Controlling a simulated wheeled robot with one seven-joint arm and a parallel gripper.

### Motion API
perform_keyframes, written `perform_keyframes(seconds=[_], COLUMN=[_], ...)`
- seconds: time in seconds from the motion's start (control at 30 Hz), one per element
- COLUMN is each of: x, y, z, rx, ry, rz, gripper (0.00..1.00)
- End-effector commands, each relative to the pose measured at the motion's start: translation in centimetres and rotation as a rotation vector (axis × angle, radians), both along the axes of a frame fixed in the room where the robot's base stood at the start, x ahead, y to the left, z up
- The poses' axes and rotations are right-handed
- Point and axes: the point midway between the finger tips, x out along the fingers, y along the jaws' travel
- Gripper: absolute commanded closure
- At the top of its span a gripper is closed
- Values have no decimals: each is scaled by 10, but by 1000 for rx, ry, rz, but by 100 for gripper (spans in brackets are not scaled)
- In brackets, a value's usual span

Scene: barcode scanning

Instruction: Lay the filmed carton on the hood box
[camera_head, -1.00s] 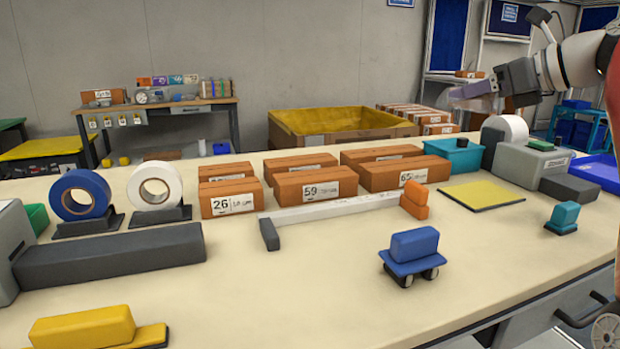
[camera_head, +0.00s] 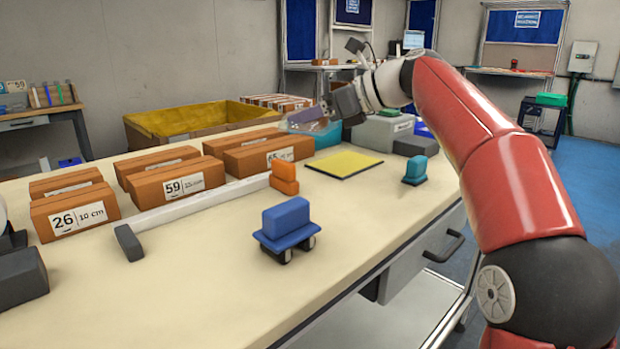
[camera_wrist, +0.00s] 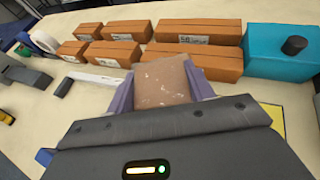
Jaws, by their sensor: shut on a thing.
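My gripper (camera_head: 303,118) is shut on a brown carton (camera_wrist: 163,84), seen between its two purple fingers in the wrist view. Pale glossy patches on the carton's face look like film. In the head view the carton is small and mostly hidden by the fingers. It is held above the far part of the table, near the teal bin (camera_head: 326,135). A grey box (camera_head: 384,131) stands right of the bin, partly behind my gripper; I cannot tell for sure that it is the hood box.
Several orange-brown numbered cartons (camera_head: 184,183) stand in rows at left. Bare tabletop lies in front.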

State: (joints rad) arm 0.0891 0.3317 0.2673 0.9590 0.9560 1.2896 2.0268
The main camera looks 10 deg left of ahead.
Motion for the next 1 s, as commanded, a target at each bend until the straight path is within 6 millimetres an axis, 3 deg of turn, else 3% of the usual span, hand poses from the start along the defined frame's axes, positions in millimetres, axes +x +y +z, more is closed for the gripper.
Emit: perform_keyframes(seconds=[0.03, 0.1, 0.23, 0.47, 0.7, 1.0], x=[-1, 0, -1, 0, 0, 0], y=[0, 0, 0, 0, -1, 0], z=[-21, -38, -58, -73, -105, -106], rx=[1, 0, 0, 0, 0, 1], ry=[2, 4, 1, 1, 0, -1], rz=[-2, -2, 0, -1, -2, -1], gripper=[76, 76, 76, 76, 76, 76])
